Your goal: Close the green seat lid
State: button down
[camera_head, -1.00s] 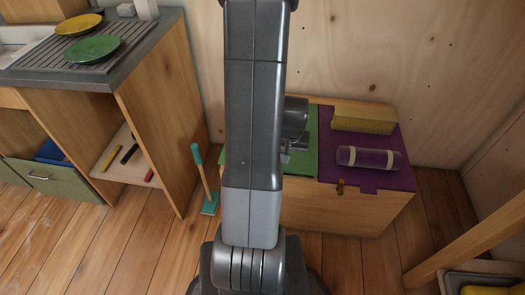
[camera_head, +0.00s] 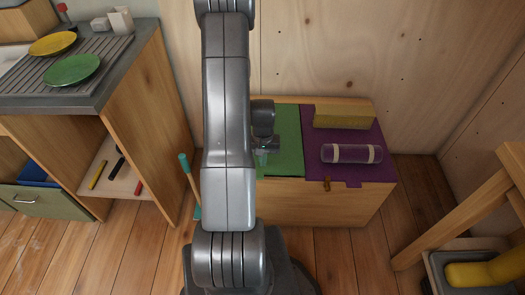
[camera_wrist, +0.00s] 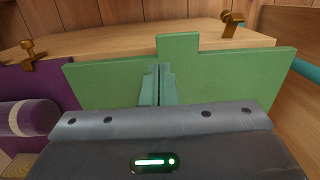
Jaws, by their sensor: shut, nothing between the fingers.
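The green seat lid (camera_head: 288,130) lies flat or nearly flat on the left part of the wooden box in the head view. In the wrist view the green lid (camera_wrist: 110,85) spans the middle, with its tab at the far edge. I cannot tell whether it rests fully on the rim. My gripper (camera_wrist: 158,70) is shut and empty, its fingertips over the lid; I cannot tell whether they touch it. In the head view my gripper (camera_head: 262,155) is small and partly hidden; my arm covers the lid's left side.
A purple lid (camera_head: 312,165) beside the green one bears a rolled purple mat (camera_head: 350,153) and a yellow block (camera_head: 344,118). Brass latches (camera_wrist: 232,25) sit along the box front. A counter stands left, a teal-handled brush (camera_head: 188,172) beside it, a wooden frame right.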

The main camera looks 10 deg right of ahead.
aim_at(262, 175)
jog(key=f, duration=0.4)
jog(key=shift+s+f+b, duration=0.2)
jog(key=shift+f+b, duration=0.1)
jog(key=shift+f, duration=0.1)
jog(key=shift+f, duration=0.1)
jog(key=f+b, duration=0.1)
jog(key=f, duration=0.1)
jog(key=f+b, duration=0.2)
jog(key=shift+s+a, duration=0.1)
jog(key=shift+s, duration=0.1)
jog(key=shift+s+a+f+b, duration=0.1)
jog(key=shift+s+f+b, duration=0.2)
jog(key=shift+b, duration=0.1)
notch_tip(262, 175, up, 15)
jog(key=p, duration=0.4)
jog(key=shift+w+r+p, duration=0.15)
jog(key=shift+w+p, duration=0.15)
jog(key=shift+p, duration=0.1)
